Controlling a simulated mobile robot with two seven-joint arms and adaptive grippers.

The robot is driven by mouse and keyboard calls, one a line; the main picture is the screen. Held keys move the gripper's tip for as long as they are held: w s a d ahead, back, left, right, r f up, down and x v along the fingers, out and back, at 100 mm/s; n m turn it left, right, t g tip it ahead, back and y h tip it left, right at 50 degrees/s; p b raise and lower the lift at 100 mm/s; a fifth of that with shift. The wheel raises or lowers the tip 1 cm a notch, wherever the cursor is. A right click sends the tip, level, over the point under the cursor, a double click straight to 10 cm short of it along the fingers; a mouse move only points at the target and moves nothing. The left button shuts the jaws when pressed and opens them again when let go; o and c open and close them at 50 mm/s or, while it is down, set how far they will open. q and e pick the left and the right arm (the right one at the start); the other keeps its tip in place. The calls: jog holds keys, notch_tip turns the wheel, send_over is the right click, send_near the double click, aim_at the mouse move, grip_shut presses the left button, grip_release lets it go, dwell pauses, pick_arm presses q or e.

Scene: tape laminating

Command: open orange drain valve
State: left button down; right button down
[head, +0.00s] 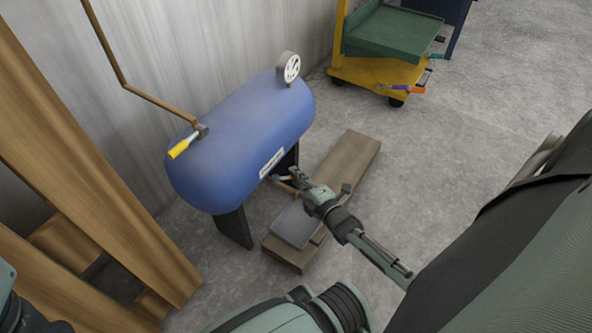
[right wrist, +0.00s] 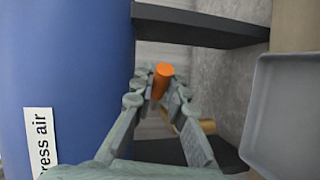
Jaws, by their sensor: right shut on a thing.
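The orange drain valve handle (right wrist: 162,78) shows in the right wrist view between the fingertips of my right gripper (right wrist: 160,90). The fingers are shut on it, one on each side. A brass-coloured pipe piece (right wrist: 207,126) shows behind the right finger. The blue compressed-air tank (head: 240,135) fills the left of the wrist view. In the head view my right gripper (head: 295,180) reaches in low beside the tank's lower edge, and the handle is hard to make out there. My left gripper is not in view.
A grey tray (head: 294,228) rests on wooden boards (head: 347,167) beside the tank. Dark legs (head: 235,229) hold the tank up. A yellow-handled valve (head: 182,147) and a gauge (head: 289,67) are on top. A yellow cart (head: 372,72) stands behind; floor to the right is clear.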

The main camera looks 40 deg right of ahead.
jog(key=shift+s+a+m+h, duration=0.15)
jog(key=shift+s+m+h, duration=0.2)
jog(key=shift+h, duration=0.35)
jog(key=shift+w, duration=0.1)
jog(key=c, duration=1.5)
grip_release()
jog(key=v, duration=1.2)
jog(key=shift+r, duration=0.1)
jog(key=shift+c, duration=0.3)
